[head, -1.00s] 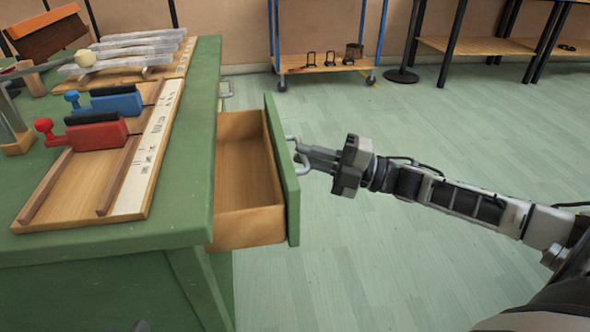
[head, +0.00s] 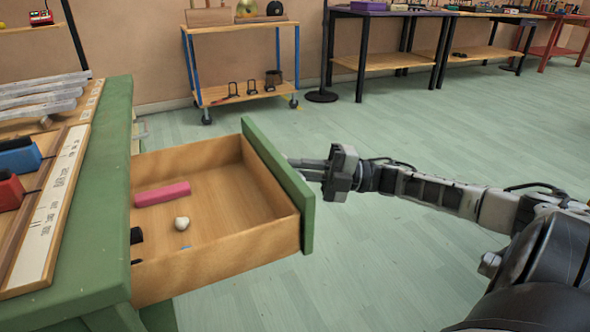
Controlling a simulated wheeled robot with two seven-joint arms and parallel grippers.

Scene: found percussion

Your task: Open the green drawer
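The green drawer (head: 281,181) stands well out from the green table (head: 105,220), its wooden inside showing. In it lie a pink block (head: 162,194), a small white ball (head: 182,223) and a black item (head: 136,235) partly hidden at the table edge. My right gripper (head: 300,168) is at the outer side of the drawer front. Its fingertips and the handle are hidden behind the front panel, so I cannot tell whether it grips the handle. My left gripper is not in view.
On the table are a board with red and blue blocks (head: 20,157) and grey bars (head: 40,95). A wheeled cart (head: 240,94) and dark-legged tables (head: 400,62) stand along the back wall. The floor right of the drawer is open.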

